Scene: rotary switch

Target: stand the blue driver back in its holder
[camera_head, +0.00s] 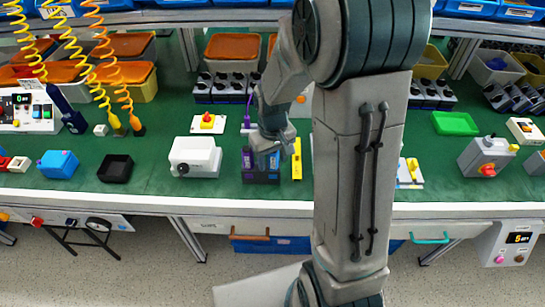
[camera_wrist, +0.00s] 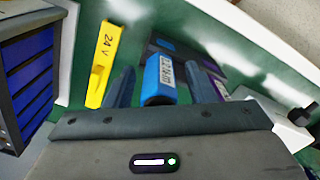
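The blue driver (camera_wrist: 160,82) shows in the wrist view as a blue body with a white label, its near end toward my palm. It lies between the two fingers of my gripper (camera_wrist: 160,85); whether both fingers press on it is unclear. A dark holder box with purple parts (camera_head: 262,178) stands near the bench's front edge, and my gripper (camera_head: 267,157) is right above it in the head view. The holder also shows behind the driver in the wrist view (camera_wrist: 208,64). The driver's far end is hidden, so I cannot tell whether it touches the holder.
A yellow block (camera_head: 297,160) stands just right of the holder. A white box with a dark knob (camera_head: 195,157) stands to its left. Blue (camera_head: 58,163) and black (camera_head: 115,168) boxes are farther left. My arm hides part of the bench right of the yellow block.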

